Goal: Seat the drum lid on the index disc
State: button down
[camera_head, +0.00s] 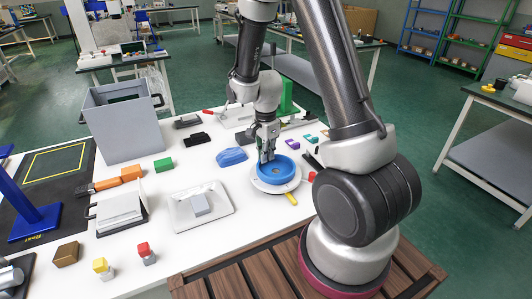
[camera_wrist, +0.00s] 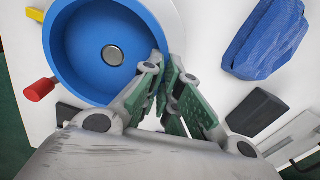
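The blue drum lid (camera_head: 271,180), round with a raised wall, is over the white index disc (camera_head: 258,183) on the table. In the wrist view the lid (camera_wrist: 88,75) shows a blue floor with a grey round centre, and the disc's pale edge (camera_wrist: 172,22) shows beyond its wall. My gripper (camera_head: 266,157) points down at the lid's far-left wall. In the wrist view the fingers (camera_wrist: 163,75) are close together, one inside the wall and one outside, and look shut on it. I cannot tell whether the lid touches the disc; its underside is hidden.
A red knob (camera_head: 312,176) and a yellow tab (camera_head: 291,198) stick out beside the disc. A blue lump (camera_head: 231,157) lies left of it, and a white tray (camera_head: 184,218) with a grey block is further left. A grey bin (camera_head: 123,125) stands at the back left.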

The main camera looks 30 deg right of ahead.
jog(key=c, duration=1.6)
grip_release()
jog(key=shift+f, duration=0.1)
jog(key=shift+o, duration=0.2)
notch_tip(320, 180, up, 12)
